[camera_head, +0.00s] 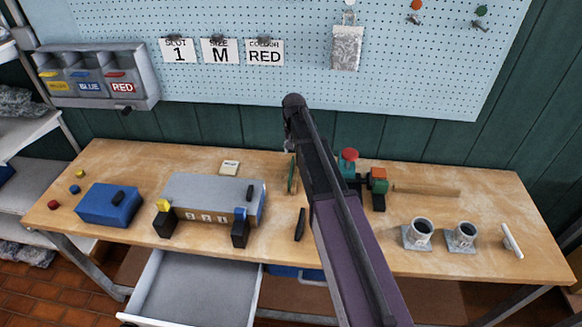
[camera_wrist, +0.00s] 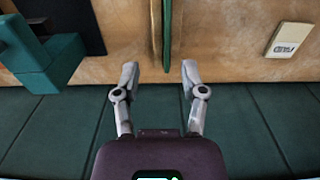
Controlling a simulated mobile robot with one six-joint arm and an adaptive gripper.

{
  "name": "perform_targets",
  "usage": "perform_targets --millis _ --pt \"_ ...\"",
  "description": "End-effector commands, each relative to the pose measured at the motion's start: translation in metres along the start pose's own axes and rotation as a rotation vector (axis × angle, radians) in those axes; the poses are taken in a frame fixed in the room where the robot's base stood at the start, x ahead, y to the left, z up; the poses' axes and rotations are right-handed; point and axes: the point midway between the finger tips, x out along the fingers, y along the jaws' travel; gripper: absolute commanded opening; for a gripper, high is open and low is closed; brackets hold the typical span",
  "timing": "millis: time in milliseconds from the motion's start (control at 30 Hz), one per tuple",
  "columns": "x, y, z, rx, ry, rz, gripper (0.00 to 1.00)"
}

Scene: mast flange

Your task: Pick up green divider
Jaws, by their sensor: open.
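The green divider (camera_head: 292,177) is a thin upright plate on the workbench, just left of my arm in the head view. The wrist view shows the green divider (camera_wrist: 167,35) nearly edge-on, with a brown strip along its left side. My gripper (camera_wrist: 160,73) is open and empty. Its two fingers point toward the divider, which lines up with the gap between them. The divider's near end appears just beyond the fingertips; I cannot tell the exact distance. In the head view my arm hides most of the gripper.
A red-topped green device (camera_head: 348,156) stands right of my arm; its green part shows upper left in the wrist view. A small labelled block (camera_wrist: 289,40) lies right of the divider. A grey box (camera_head: 190,190) stands left. The green wall (camera_head: 210,128) is close behind.

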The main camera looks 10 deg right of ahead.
Motion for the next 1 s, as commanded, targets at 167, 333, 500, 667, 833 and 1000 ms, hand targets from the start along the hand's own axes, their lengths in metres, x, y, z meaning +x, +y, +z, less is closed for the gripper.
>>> perform_targets --millis 167,333,500,667,833,1000 --pt "-0.011 -0.007 -0.025 0.027 0.0 0.0 0.54" --pt "-0.011 -0.007 -0.028 0.033 0.0 0.0 0.54" --pt "-0.011 -0.006 -0.027 0.033 0.0 0.0 0.54" --pt "-0.009 -0.006 -0.027 0.033 0.0 0.0 0.54" --pt "-0.002 -0.006 -0.027 0.033 0.0 0.0 0.54" --pt "0.011 -0.006 -0.027 0.033 0.0 0.0 0.54"
